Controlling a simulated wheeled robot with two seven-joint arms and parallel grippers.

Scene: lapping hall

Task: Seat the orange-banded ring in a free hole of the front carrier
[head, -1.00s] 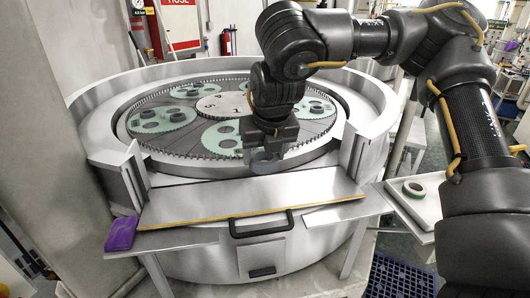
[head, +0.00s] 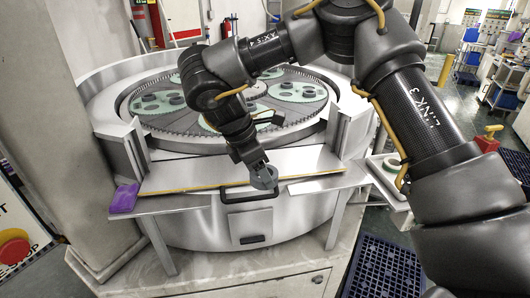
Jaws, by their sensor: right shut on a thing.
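My right gripper (head: 256,162) points down in front of the lapping machine, over the front edge of the metal shelf (head: 190,173). It is shut on a grey ring (head: 264,179), which hangs near the black handle. I cannot make out an orange band on the ring. The front carrier (head: 207,123), a green toothed disc on the machine's round plate, is mostly hidden behind my right arm, so I cannot tell which of its holes are free. My left gripper is out of view.
Other green carriers (head: 297,92) with dark rings lie on the plate inside the raised rim. A purple cloth (head: 124,198) lies at the shelf's left end. An emergency stop button (head: 14,247) is at lower left.

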